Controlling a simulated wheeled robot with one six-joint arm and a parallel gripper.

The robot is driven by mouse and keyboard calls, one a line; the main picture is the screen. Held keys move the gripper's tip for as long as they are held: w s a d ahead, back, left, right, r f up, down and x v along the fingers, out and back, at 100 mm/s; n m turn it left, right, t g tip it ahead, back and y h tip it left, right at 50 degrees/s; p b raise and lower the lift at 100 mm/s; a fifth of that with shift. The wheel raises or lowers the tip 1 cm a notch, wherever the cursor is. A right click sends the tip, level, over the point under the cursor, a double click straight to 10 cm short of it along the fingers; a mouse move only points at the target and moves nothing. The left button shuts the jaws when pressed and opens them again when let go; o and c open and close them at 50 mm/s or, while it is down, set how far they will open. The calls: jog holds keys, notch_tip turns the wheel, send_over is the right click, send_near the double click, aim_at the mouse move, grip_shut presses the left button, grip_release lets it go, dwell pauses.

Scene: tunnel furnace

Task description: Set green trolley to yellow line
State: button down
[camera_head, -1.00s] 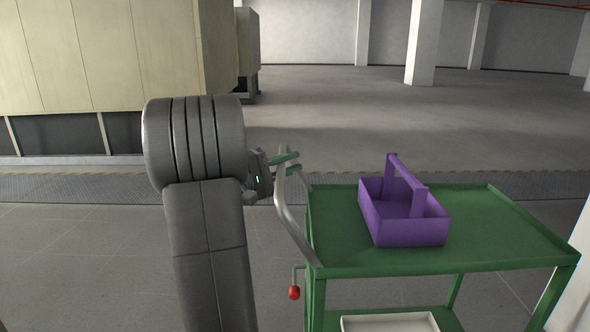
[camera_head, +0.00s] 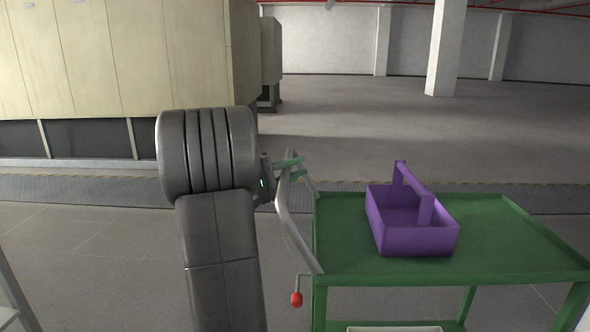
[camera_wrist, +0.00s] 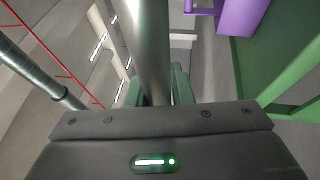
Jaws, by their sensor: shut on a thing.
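The green trolley (camera_head: 490,236) stands at the right in the head view, with a purple open box (camera_head: 418,240) with a handle on its top. Its grey tube handle (camera_head: 292,222) rises at its left end, and a red knob (camera_head: 297,299) hangs below. My gripper (camera_head: 290,164), with green fingers, is shut on this handle. In the wrist view the handle tube (camera_wrist: 148,45) runs between the green fingers (camera_wrist: 152,88). A yellow dashed line (camera_head: 350,184) crosses the floor behind the trolley, along the grating's far edge. The trolley's wheels are out of view.
A large beige furnace housing (camera_head: 120,55) stands at the back left. A white pillar (camera_head: 447,45) stands far off at the right. A dark floor grating (camera_head: 80,190) runs across the floor. The floor beyond the line is open.

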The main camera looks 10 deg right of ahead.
jog(key=c, duration=1.3)
grip_release()
jog(key=p+v, duration=0.2)
jog(key=v, duration=1.2)
jog(key=shift+d, duration=0.15)
jog(key=b+x, duration=0.2)
jog(key=x, duration=1.1)
jog(key=shift+d, duration=0.4)
jog(key=shift+w, duration=0.1)
